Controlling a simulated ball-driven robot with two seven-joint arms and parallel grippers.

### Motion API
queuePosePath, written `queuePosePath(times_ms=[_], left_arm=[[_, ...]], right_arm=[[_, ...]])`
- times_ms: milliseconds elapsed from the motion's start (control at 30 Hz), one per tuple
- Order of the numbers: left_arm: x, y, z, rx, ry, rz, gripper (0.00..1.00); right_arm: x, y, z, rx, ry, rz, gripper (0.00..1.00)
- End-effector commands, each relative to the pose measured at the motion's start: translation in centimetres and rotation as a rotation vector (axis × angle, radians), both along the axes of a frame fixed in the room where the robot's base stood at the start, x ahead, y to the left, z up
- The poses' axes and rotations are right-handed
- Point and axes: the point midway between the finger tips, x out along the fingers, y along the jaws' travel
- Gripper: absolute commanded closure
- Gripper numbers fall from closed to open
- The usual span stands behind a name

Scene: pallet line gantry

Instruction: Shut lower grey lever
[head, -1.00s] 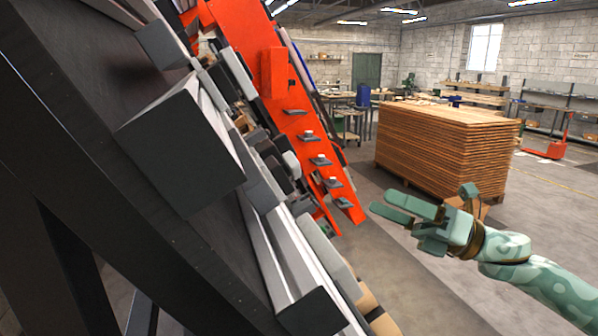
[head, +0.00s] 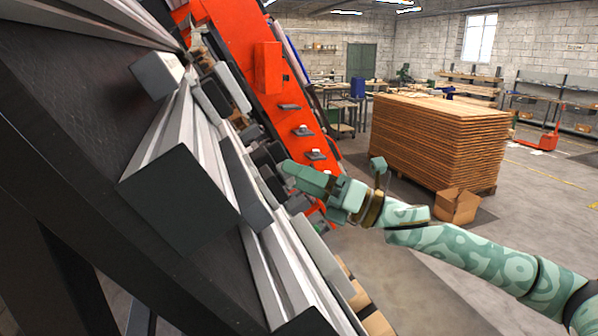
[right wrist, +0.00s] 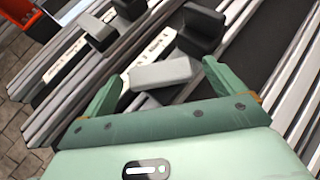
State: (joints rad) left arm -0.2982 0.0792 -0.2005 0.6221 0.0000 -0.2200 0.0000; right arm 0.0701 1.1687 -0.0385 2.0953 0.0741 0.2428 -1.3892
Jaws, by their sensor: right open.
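In the right wrist view a light grey lever (right wrist: 163,73) with a rounded block shape shows between and just beyond the fingertips of my right gripper (right wrist: 160,84). I cannot tell whether the fingers touch it. A dark lever or block (right wrist: 201,30) stands behind it on the metal rails. In the head view my right gripper (head: 303,188) is open and empty, close to the right side of the gantry's row of dark and grey parts. Its fingertips hide part of that row, so I cannot single out the lower lever there. My left gripper is not in view.
The black gantry beam with pale metal rails (head: 174,140) fills the left side. An orange panel (head: 268,68) with small knobs rises behind the parts. A stack of wooden boards (head: 440,140) and a cardboard box (head: 457,205) stand on the floor to the right, with open floor before them.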

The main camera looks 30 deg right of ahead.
Motion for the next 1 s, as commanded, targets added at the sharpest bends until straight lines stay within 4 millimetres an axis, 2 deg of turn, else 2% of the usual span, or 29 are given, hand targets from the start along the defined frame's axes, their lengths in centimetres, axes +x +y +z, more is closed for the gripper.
queuePosePath(times_ms=[367,400,533,567,833,1000], left_arm=[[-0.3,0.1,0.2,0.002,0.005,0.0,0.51],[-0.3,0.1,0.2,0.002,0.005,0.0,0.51],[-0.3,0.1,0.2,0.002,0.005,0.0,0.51],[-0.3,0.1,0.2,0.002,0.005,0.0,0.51],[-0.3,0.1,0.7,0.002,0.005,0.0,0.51],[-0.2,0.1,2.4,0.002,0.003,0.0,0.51]], right_arm=[[0.3,0.3,0.1,-0.001,0.0,0.001,0.05],[0.3,0.3,0.1,-0.001,0.0,0.001,0.11],[0.3,0.3,0.1,-0.001,0.0,0.001,0.47],[0.3,0.3,0.1,-0.001,0.0,0.001,0.5],[0.3,0.3,0.2,0.003,0.016,-0.008,0.5],[0.2,0.4,0.6,0.015,0.071,-0.037,0.5]])
